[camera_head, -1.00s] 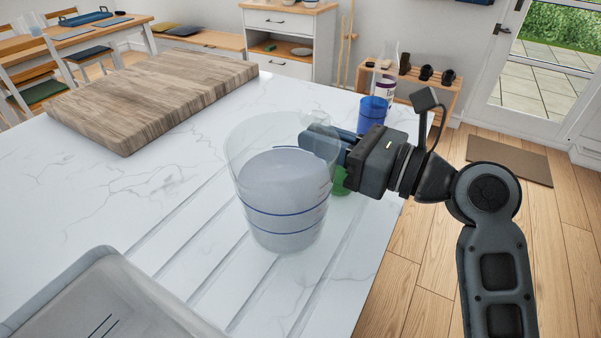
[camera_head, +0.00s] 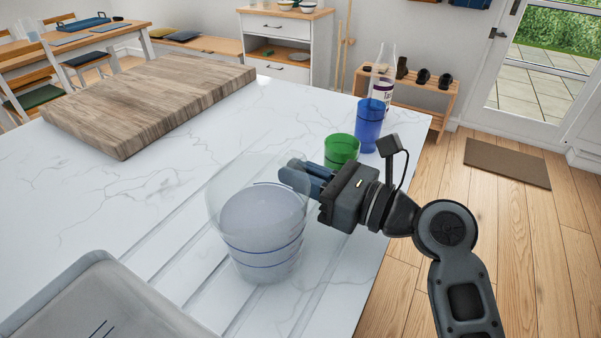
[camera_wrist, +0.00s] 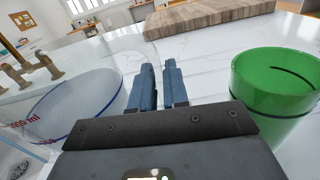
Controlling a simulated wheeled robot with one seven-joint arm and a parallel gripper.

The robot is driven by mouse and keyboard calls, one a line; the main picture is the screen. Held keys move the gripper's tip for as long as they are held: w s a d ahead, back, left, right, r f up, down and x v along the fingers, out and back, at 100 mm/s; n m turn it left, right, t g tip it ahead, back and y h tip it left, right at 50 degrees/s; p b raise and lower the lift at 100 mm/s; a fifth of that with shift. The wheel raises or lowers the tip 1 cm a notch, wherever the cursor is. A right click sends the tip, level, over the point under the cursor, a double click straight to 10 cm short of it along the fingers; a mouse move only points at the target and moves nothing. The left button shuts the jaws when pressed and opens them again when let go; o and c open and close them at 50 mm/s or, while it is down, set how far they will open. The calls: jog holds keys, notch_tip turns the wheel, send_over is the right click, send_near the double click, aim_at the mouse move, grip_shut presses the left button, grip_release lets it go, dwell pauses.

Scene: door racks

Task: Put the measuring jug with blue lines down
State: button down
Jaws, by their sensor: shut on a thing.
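The measuring jug with blue lines (camera_head: 262,230) is clear, with a greyish, cloudy fill and blue rings round its lower part. It is over the grooved part of the white marble worktop. I cannot tell whether its base touches the surface. My gripper (camera_head: 291,174) is shut on the jug's right side, near the rim. In the wrist view the jug (camera_wrist: 75,105) fills the left side, with red marks on its wall, and my gripper's blue fingers (camera_wrist: 158,78) are close together at its edge.
A green cup (camera_head: 341,150) stands just behind my gripper, with a blue cup (camera_head: 369,125) and a bottle (camera_head: 382,92) beyond. A wooden board (camera_head: 150,105) lies at the back left. A grey sink basin (camera_head: 95,300) is at the front left. The worktop's right edge is close.

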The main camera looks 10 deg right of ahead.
jog(key=c, duration=1.5)
grip_release()
jog(key=shift+f, duration=0.1)
jog(key=o, duration=0.4)
jog(key=v, duration=1.2)
jog(key=shift+r+b, duration=0.2)
jog(key=shift+b, duration=0.15)
